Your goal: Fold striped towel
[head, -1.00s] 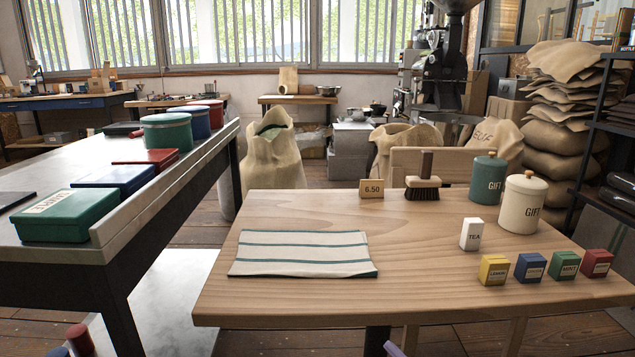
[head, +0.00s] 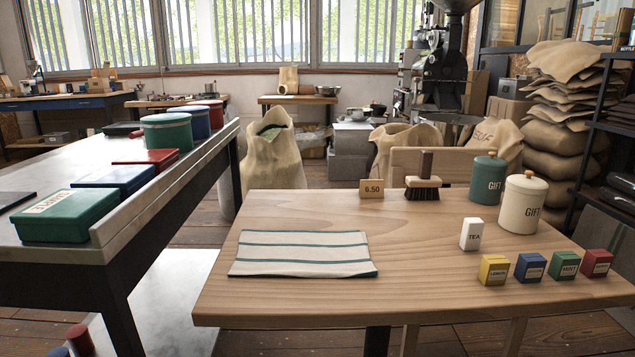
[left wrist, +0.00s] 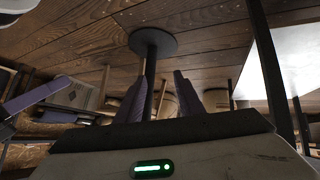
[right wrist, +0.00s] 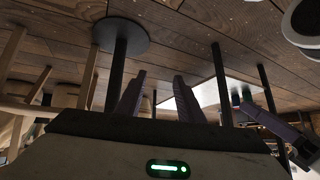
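The striped towel (head: 303,254), cream with dark green stripes, lies flat on the left part of the wooden table (head: 420,290). It looks like a neat rectangle, with its near right corner close to the table's front half. Neither gripper shows in the head view. In the left wrist view my left gripper (left wrist: 178,95) has its two purple fingers apart with nothing between them. In the right wrist view my right gripper (right wrist: 158,98) also has its fingers apart and empty. Both wrist views look at the floor and table legs, and the towel is not seen there.
Small yellow (head: 493,270), blue (head: 529,267), green (head: 564,265) and red (head: 597,263) boxes stand at the right. A white TEA box (head: 471,234), cream canister (head: 522,204), green canister (head: 487,180), brush (head: 422,188) and price sign (head: 371,189) stand behind. The table is clear around the towel.

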